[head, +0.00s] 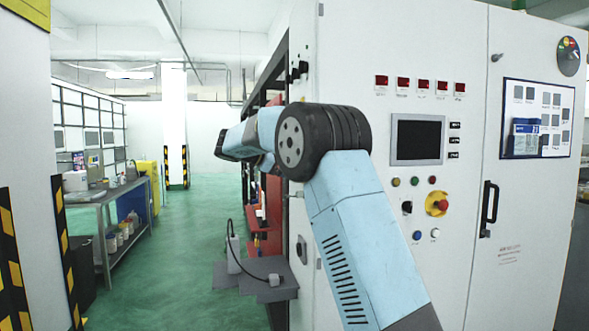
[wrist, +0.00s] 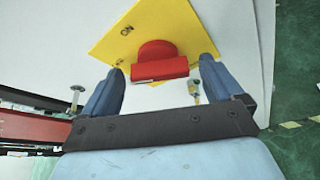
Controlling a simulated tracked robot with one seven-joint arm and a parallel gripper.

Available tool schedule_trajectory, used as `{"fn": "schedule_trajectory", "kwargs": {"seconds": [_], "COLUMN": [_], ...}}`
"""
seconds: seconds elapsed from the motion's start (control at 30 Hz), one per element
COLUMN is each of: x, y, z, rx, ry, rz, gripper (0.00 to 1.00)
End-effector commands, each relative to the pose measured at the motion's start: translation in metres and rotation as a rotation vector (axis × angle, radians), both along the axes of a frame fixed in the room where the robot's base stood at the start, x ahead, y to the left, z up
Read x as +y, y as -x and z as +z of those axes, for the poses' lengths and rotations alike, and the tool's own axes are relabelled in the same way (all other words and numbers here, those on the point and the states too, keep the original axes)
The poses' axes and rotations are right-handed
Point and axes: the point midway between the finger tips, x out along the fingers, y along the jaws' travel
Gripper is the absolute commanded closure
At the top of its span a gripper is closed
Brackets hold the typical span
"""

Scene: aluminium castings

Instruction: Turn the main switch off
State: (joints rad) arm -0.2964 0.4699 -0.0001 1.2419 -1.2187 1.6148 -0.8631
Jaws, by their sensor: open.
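The main switch shows in the wrist view as a red handle (wrist: 160,69) with a round red hub on a yellow plate (wrist: 185,25). The plate reads "ON" near its upper left; a smaller mark by the left fingertip is too small to read. The handle's bar lies nearly level across the picture. My gripper (wrist: 162,66) is open, one blue finger beyond each end of the bar, with a small gap visible on both sides. Whether the fingertips reach the bar's depth I cannot tell. In the head view my arm and the cabinet hide the gripper and the switch.
The white cabinet (head: 345,60) carries a red knob on a yellow disc (head: 437,204), a dark screen (head: 417,140) and a door handle (head: 488,208). A grey ledge (head: 255,280) juts from its left side. Green floor (head: 185,240) is clear between it and a workbench (head: 105,205).

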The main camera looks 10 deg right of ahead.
Motion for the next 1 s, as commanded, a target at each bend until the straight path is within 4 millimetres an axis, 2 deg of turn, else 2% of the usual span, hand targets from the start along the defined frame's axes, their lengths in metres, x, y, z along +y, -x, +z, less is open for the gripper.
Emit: {"fn": "schedule_trajectory", "kwargs": {"seconds": [0.17,0.63,0.8,1.0], "x": [0.022,0.103,0.119,0.125], "y": [0.004,0.020,0.023,0.024], "z": [0.007,0.035,0.040,0.043], "rx": [-0.001,0.001,0.002,0.002], "ry": [0.000,0.000,-0.001,-0.001], "rz": [0.003,0.003,0.001,0.001], "gripper": [0.06,0.06,0.06,0.06]}}
